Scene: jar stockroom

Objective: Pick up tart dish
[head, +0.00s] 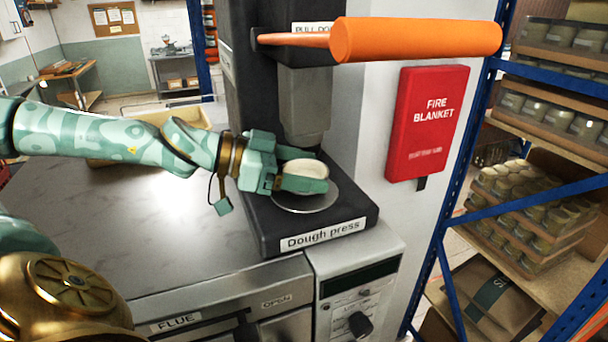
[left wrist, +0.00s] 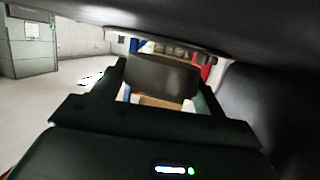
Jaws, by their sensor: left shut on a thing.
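The tart dish (head: 306,168) is a small round cream dish at the dough press (head: 322,241). My left gripper (head: 298,170) reaches in from the left and is shut on the dish, with one finger on its far side and one on its near side. The dish is over the round metal plate (head: 306,204) of the press, below the press head (head: 303,105). I cannot tell whether it touches the plate. In the left wrist view a dark curved shape (left wrist: 162,78), likely the shaded dish, sits between the fingers. My right gripper is not in view.
The orange press handle (head: 415,39) juts right above the dish. A steel worktop (head: 130,235) lies left of the press, with a pale tray (head: 110,158) behind my arm. A red fire blanket box (head: 427,122) and blue-framed shelves of jars (head: 525,205) stand right.

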